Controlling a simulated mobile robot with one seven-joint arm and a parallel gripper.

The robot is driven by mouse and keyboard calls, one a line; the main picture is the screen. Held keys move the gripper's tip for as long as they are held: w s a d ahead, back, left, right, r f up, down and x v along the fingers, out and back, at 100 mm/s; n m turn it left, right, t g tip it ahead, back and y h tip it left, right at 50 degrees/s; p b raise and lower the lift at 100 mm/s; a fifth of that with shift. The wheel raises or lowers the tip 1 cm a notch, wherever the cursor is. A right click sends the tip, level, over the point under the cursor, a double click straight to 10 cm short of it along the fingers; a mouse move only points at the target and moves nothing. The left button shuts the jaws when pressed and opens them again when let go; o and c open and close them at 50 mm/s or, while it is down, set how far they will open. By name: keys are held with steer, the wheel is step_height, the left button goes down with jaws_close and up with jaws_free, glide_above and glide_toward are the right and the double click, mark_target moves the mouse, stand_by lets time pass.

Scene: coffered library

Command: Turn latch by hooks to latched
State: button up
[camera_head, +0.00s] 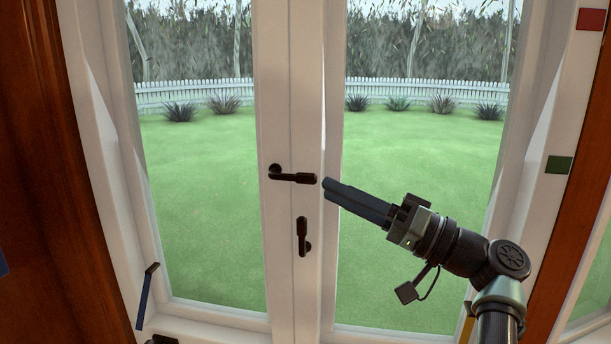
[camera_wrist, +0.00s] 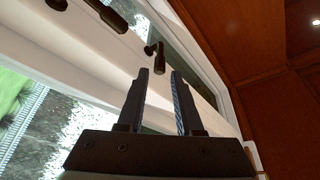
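Two dark handles are mounted on the white window frame in the head view. The upper handle (camera_head: 293,177) lies nearly horizontal, its grip pointing right. The lower handle (camera_head: 303,239) stands upright, its grip pointing up from its pivot. I cannot tell which one is the latch by the hooks. My gripper (camera_head: 326,188) comes from the right, its tips close to the upper handle's free end; contact is not clear. In the wrist view my gripper (camera_wrist: 160,71) has its fingers apart with nothing between them. Dark handles (camera_wrist: 105,15) (camera_wrist: 155,56) show beyond the tips.
A blue bar with a dark end (camera_head: 146,296) stands at the lower left of the frame. Red (camera_head: 590,19) and green (camera_head: 558,165) squares are on the right jamb. Brown wood panels flank the window. The space left of the handles is clear.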

mark_target(306, 178)
steer(key=x, duration=0.6)
steer(key=shift+a, duration=0.1)
steer(key=shift+c, duration=0.3)
jaws_close()
stand_by(1.0)
